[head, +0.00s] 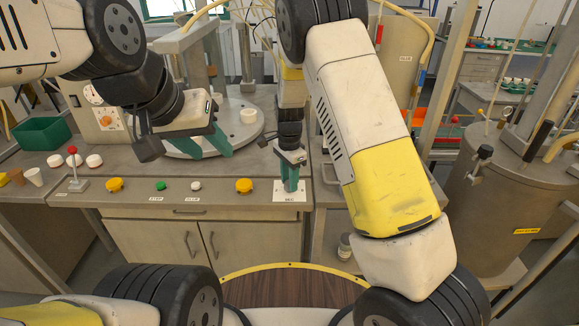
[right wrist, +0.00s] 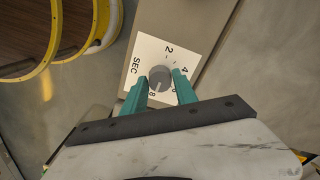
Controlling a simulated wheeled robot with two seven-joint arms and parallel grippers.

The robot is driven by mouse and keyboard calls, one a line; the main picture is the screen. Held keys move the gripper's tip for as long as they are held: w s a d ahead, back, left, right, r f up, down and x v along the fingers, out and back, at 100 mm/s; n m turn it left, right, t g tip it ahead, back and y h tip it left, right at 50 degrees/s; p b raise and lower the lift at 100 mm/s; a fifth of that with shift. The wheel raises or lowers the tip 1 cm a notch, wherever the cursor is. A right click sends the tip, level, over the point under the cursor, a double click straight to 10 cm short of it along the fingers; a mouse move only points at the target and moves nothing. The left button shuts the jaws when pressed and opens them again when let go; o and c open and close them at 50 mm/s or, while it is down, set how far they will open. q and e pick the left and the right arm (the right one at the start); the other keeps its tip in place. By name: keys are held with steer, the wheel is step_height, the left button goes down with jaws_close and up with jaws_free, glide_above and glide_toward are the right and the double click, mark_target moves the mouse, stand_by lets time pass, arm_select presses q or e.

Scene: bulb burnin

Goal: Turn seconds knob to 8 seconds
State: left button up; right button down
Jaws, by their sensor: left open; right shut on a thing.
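The seconds knob (right wrist: 159,76) is a small grey round knob on a white dial plate (right wrist: 140,62) marked SEC, with 2, 4, 6 and 8 around it. In the right wrist view the 8 is beside the knob's lower edge; a pale mark on the knob seems to point towards it, but it is small. My right gripper (right wrist: 161,88) is shut on the knob, one teal finger on each side. In the head view my right gripper (head: 290,180) stands over the SEC plate (head: 279,192) and hides the knob. My left gripper (head: 209,150) is open and empty above the bench.
Yellow buttons (head: 115,184), a green button (head: 160,185) and a white button (head: 196,185) line the bench's front edge left of the knob. A red-topped lever (head: 73,160) stands further left. A round grey platform (head: 250,138) lies behind. A metal tank (head: 490,200) stands at the right.

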steer(key=c, duration=1)
jaws_free()
steer(key=shift+o, duration=0.2)
steer(key=shift+r, duration=0.1)
step_height(320, 180, up, 7)
steer(key=shift+w, duration=0.1)
steer(key=shift+r, duration=0.35)
